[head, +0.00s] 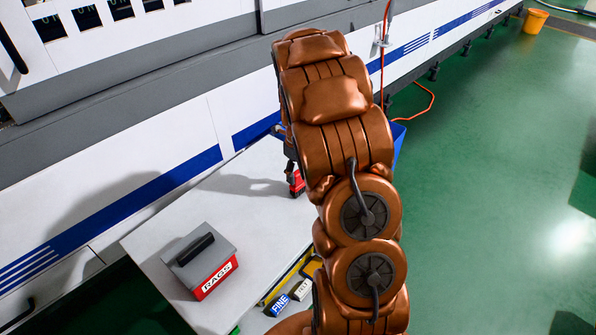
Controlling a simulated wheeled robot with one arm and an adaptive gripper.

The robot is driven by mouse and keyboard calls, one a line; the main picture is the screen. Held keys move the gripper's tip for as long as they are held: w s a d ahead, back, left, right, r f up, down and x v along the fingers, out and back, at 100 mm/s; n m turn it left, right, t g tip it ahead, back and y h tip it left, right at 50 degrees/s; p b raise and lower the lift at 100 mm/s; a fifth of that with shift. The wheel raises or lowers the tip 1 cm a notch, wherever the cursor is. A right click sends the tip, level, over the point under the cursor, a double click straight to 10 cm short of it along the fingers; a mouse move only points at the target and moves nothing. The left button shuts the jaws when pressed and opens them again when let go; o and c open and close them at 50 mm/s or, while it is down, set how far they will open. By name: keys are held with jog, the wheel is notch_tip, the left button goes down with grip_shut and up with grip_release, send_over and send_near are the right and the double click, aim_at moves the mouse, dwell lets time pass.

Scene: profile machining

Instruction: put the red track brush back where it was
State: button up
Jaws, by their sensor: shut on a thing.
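The red track brush (297,183) shows as a small red piece at the left edge of my arm, over the far right part of the light grey table. My gripper (291,167) is shut on it from above, and only a dark sliver of the gripper shows. My copper-coloured arm hides the rest of both. I cannot tell whether the brush touches the tabletop or hangs just above it.
A grey and red RAGS box (205,262) stands on the table (165,240). Several small blocks, one marked FINE (279,305), lie by the near edge beside my arm. A blue bin (398,138) is partly hidden behind my arm. The long white machine (120,160) borders the table.

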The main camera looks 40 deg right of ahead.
jog(key=shift+f, duration=0.15)
jog(key=o, duration=1.2)
jog(key=shift+r+b, duration=0.8)
jog(key=shift+r, duration=5.4)
